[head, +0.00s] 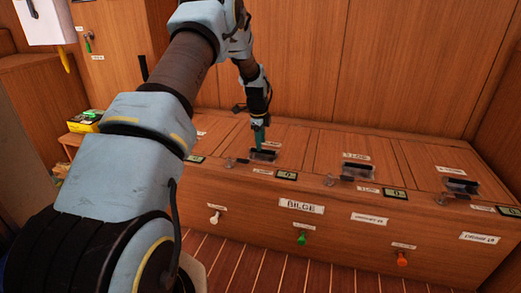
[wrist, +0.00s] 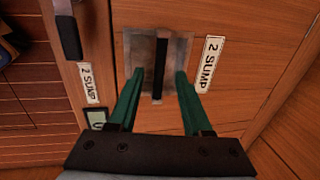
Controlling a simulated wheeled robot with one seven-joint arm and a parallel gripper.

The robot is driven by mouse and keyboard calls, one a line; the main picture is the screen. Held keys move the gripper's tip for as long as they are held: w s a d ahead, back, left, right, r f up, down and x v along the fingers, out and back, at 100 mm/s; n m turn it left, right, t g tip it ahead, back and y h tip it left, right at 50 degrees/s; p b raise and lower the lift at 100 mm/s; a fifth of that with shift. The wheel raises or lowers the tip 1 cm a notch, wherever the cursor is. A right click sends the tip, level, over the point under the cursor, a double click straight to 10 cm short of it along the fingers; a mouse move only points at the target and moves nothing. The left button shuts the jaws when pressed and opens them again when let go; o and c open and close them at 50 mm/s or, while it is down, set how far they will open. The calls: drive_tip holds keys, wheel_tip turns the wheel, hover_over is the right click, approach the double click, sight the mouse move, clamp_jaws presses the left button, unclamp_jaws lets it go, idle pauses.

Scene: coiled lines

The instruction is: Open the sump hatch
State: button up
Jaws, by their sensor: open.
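The sump hatch (head: 283,135) is a flat wooden lid in the top of the long bench, and it lies flush and closed. In the wrist view its label "2 SUMP" (wrist: 208,64) is beside a recessed metal pull with a dark bar (wrist: 160,52). The recess also shows in the head view (head: 264,156), partly behind my gripper. My gripper (head: 260,143) points down at this recess. In the wrist view its green fingers (wrist: 159,76) are open, one on each side of the bar, with nothing held. I cannot tell whether they touch the recess.
A dark latch-like piece (wrist: 68,36) and a second "2 SUMP" label (wrist: 88,84) are on the front strip. Similar lids with recessed pulls (head: 358,172) (head: 461,186) lie to the right. White (head: 214,217), green (head: 302,238) and orange (head: 402,258) knobs stick out of the bench front.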

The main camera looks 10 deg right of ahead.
drive_tip(key=shift+w+d+f, duration=0.1)
drive_tip(key=shift+w+f, duration=0.05)
drive_tip(key=shift+f, duration=0.55)
drive_tip(key=shift+w+d+f, duration=0.1)
drive_tip(key=shift+f, duration=0.6)
clamp_jaws()
idle(0.5)
